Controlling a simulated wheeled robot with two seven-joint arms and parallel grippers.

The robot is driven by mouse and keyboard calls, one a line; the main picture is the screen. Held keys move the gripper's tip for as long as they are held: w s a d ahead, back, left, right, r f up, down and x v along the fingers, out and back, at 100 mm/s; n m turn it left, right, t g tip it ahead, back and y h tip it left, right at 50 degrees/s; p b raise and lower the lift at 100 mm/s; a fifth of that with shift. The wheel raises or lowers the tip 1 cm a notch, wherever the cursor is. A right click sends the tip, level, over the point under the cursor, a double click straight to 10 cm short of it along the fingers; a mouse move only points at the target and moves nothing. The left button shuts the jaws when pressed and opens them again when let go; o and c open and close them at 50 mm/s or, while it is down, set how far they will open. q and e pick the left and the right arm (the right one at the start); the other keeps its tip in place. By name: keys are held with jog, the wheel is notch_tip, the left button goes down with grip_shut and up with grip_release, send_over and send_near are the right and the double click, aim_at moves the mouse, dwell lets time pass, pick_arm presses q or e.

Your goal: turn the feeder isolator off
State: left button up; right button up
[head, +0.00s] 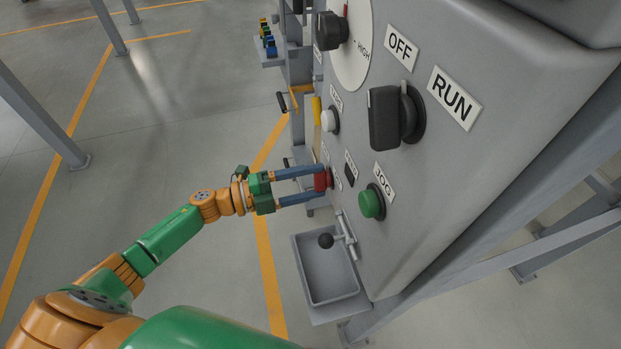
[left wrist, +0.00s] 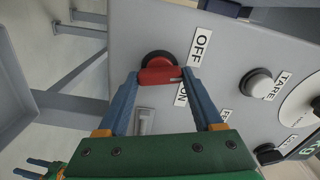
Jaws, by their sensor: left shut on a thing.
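The red isolator knob (head: 322,180) sits low on the grey panel in the head view, and it also shows in the left wrist view (left wrist: 160,72) on a dark round base. An OFF label (left wrist: 201,47) is beside it at the upper right, and an ON label (left wrist: 181,95), partly hidden by a finger, is below that. My left gripper (head: 318,183) is shut on the red knob, one blue finger at each side. The knob's exact pointing is hard to tell. My right gripper (left wrist: 36,168) shows small at the lower left of the left wrist view, its blue fingers apart and empty.
A black selector (head: 387,118) with OFF and RUN labels, a green JOG button (head: 371,202) and a white TARE button (head: 330,120) are close by on the panel. Floor at left is open.

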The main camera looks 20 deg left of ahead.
pick_arm(q)
jog(key=shift+r+n+p, duration=0.1)
jog(key=shift+n+p, duration=0.2)
jog(key=shift+n, duration=1.2)
jog(key=o, duration=1.4)
jog(key=shift+c, duration=0.2)
jog(key=b+v, duration=0.2)
jog(key=v, duration=0.5)
